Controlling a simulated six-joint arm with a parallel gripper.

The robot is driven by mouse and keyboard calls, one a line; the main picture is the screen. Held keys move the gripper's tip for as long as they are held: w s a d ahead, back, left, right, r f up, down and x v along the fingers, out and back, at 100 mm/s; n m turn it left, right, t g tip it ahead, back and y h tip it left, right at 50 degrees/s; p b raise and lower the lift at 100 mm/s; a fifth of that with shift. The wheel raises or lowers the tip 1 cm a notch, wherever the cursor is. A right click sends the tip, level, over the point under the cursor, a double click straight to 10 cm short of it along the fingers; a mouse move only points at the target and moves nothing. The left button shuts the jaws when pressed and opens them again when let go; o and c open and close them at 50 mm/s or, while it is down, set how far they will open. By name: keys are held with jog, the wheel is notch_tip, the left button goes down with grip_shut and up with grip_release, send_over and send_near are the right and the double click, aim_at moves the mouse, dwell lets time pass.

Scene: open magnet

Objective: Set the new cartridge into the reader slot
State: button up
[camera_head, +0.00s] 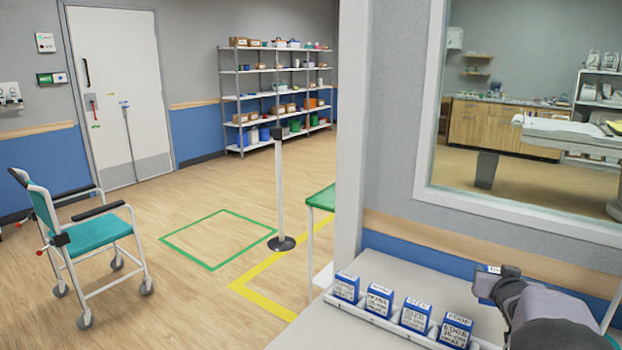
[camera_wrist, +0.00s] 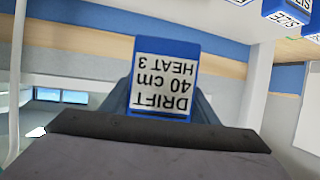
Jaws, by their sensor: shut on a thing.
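My gripper (camera_head: 489,284) is above the grey counter at the lower right of the head view. It is shut on a blue cartridge (camera_wrist: 164,82). In the wrist view the cartridge's white label appears upside down and reads DRIFT, 40 cm, HEAT 3. In the head view only a small blue and white part of this cartridge (camera_head: 494,269) shows behind my gripper. It is held to the right of the row of other cartridges and apart from them. I cannot make out the reader slot in either view; my arm hides part of the counter.
Several blue labelled cartridges, one marked SIZE (camera_head: 416,314) and one marked EDGE (camera_head: 455,330), stand in a white tray (camera_head: 398,331) on the counter (camera_head: 315,328). A wall with a window (camera_head: 520,225) rises behind. The counter left of the tray is bare.

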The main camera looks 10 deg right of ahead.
jog(key=w+a+f+n+y+p, duration=0.1)
jog(key=a+f+n+y, duration=0.1)
jog(key=a+n+y, duration=0.35)
jog(key=a+f+n+t+y, duration=0.1)
jog(key=a+f+n+y, duration=0.15)
jog(key=a, duration=0.65)
jog(key=w+a+f+n+y+p, duration=0.1)
jog(key=a+f+n+y, duration=0.25)
jog(key=a, duration=0.35)
jog(key=s+a+f+n+g+y+p, duration=0.1)
jog(key=s+a+n+y+p, duration=0.1)
jog(key=a, duration=0.3)
jog(key=s+a+f+n+g+y+p, duration=0.1)
jog(key=s+a+f+y+p, duration=0.1)
jog(key=s+a, duration=0.3)
jog(key=s+a+f+n+g+y+p, duration=0.2)
jog(key=s+a+p, duration=0.1)
jog(key=s+a, duration=0.1)
jog(key=shift+s+a+n+y, duration=0.1)
jog(key=shift+a+n+y, duration=0.25)
jog(key=shift+a, duration=0.4)
jog(key=s+a+p, duration=0.1)
jog(key=p, duration=0.1)
jog(key=a+p, duration=0.1)
jog(key=shift+s+r+p, duration=0.4)
jog(key=shift+s+a+r+p, duration=0.25)
jog(key=shift+r+p, duration=0.3)
jog(key=shift+p, duration=0.4)
jog(key=shift+r, duration=0.1)
